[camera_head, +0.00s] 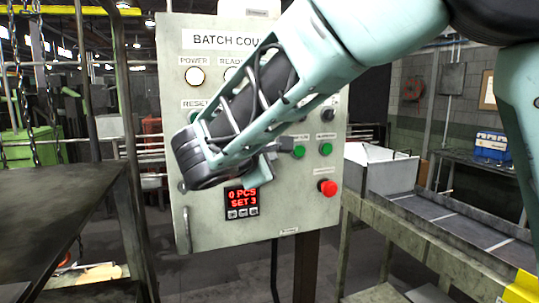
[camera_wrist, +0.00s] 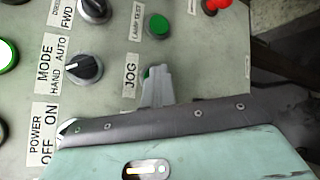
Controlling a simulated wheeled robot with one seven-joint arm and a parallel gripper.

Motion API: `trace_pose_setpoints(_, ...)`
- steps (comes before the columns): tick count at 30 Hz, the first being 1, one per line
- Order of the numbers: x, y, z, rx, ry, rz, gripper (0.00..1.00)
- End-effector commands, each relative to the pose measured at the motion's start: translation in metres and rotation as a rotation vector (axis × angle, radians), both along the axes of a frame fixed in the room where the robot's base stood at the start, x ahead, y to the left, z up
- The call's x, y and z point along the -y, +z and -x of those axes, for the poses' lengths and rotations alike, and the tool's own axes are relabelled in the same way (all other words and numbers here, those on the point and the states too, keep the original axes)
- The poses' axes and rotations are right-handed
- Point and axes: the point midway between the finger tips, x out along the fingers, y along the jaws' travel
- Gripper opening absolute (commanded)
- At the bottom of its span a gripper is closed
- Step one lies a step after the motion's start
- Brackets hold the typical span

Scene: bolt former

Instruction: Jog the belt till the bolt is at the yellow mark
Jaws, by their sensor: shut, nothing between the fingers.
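The grey control panel (camera_head: 209,210) is marked "BATCH COU…" and its red display (camera_head: 242,199) reads 0 PCS, SET 3. The green JOG button (camera_head: 299,151) is on the panel; in the wrist view the JOG button (camera_wrist: 148,72) is partly hidden behind my fingers. My gripper (camera_wrist: 157,72) is shut and empty, its tips over or against this button; I cannot tell whether they touch or press it. The belt (camera_head: 480,232) on the right carries pale cross lines. I make out no bolt on it. A yellow patch (camera_head: 522,288) is at the lower right; I cannot tell whether it is the mark.
A green LAMP TEST button (camera_wrist: 158,27) is beside JOG. The black MODE knob (camera_wrist: 84,68), between HAND and AUTO, is near my fingers. A red mushroom button (camera_head: 327,187) is at the panel's lower right. A dark table (camera_head: 60,205) stands left.

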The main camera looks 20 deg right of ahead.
Motion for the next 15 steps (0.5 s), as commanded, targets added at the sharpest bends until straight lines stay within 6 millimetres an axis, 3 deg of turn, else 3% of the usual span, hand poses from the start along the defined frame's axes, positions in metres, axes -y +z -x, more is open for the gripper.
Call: trace_pose_setpoints(15, 0.000, -0.001, 0.015, 0.000, 0.001, -0.001, 0.00)
